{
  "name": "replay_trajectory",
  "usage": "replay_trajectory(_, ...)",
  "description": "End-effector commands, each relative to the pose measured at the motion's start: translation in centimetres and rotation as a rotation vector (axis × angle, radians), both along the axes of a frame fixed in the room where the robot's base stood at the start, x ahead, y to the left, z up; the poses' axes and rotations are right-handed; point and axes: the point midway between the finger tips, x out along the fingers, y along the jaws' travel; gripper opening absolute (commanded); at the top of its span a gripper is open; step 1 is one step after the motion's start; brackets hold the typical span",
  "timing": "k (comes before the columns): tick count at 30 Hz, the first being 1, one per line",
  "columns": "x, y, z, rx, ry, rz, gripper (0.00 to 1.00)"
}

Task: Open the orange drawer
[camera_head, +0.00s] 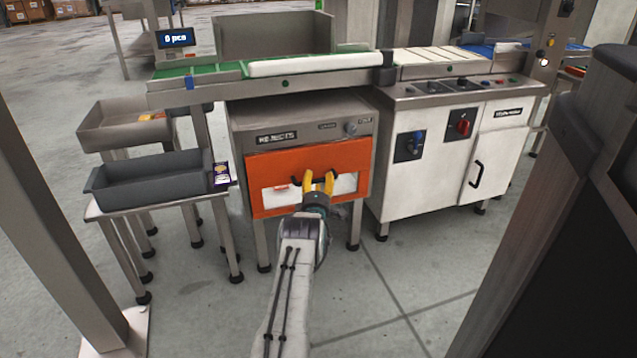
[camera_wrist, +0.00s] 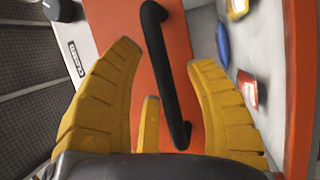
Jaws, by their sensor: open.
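The orange drawer (camera_head: 270,168) is the front panel of a grey metal cabinet under the conveyor, with a pale window strip in its lower half. In the head view the drawer front looks flush with the cabinet. Its black bar handle (camera_wrist: 165,75) shows in the wrist view, running between my yellow fingers. My gripper (camera_head: 318,182) is open in front of the drawer, with the fingers on both sides of the handle. I see a gap between the handle and the fingers in the wrist view. In the head view my fingers mostly hide the handle.
A dark grey bin (camera_head: 150,183) stands on a small table left of the cabinet, with a small purple box (camera_head: 221,175) at its corner. A white cabinet (camera_head: 440,165) with knobs stands to the right. Floor in front is clear.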

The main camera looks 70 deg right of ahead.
Motion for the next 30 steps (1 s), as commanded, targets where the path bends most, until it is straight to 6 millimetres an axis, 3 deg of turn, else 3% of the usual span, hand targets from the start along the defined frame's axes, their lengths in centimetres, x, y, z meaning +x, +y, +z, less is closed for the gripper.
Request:
replay_trajectory(10, 0.02, -0.08, 0.04, 0.000, 0.000, 0.000, 0.52)
replay_trajectory(27, 0.04, -0.07, 0.02, 0.000, 0.000, 0.000, 0.01)
replay_trajectory(30, 0.05, -0.07, 0.03, 0.000, 0.000, 0.000, 0.00)
